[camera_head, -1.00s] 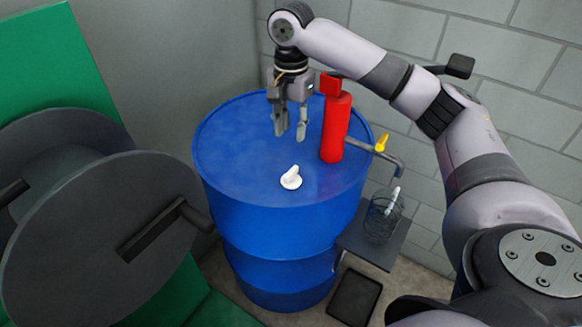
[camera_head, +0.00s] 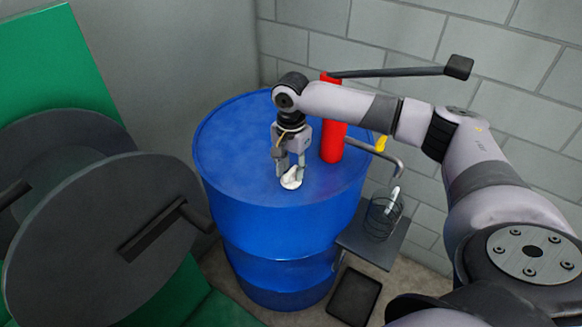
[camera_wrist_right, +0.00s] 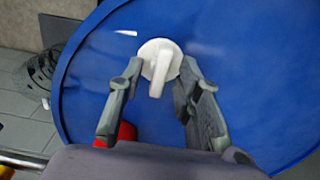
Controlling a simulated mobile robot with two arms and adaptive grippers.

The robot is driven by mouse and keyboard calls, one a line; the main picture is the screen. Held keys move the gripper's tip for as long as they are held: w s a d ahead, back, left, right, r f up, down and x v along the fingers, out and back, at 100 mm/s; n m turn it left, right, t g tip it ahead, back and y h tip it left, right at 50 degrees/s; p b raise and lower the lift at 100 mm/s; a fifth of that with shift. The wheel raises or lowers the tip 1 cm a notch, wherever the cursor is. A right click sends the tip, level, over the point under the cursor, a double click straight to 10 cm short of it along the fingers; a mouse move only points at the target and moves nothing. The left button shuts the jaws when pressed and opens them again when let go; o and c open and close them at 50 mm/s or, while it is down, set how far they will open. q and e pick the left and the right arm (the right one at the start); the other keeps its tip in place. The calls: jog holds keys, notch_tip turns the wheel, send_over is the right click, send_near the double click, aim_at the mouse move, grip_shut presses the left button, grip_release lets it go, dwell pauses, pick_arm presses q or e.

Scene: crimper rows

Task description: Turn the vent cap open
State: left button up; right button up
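The white vent cap (camera_head: 291,181) sits on top of the blue drum (camera_head: 240,135), near its front. It has a raised grip bar, which shows in the wrist view (camera_wrist_right: 158,75) pointing toward my gripper. My right gripper (camera_head: 290,175) is low over the drum top, pointing down at the cap. In the wrist view my right gripper (camera_wrist_right: 161,72) is open, with one finger on each side of the cap. Gaps show between the fingers and the grip bar. My left gripper is not in view.
A red pump (camera_head: 332,143) stands on the drum close behind my right gripper, with a long dark handle (camera_head: 400,71). A spout with a yellow tap (camera_head: 381,144) reaches right. A wire basket (camera_head: 382,217) sits on a side shelf. A large dark reel (camera_head: 95,240) is at left.

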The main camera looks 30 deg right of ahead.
jog(key=shift+c, duration=0.2)
grip_shut()
dwell(0.3)
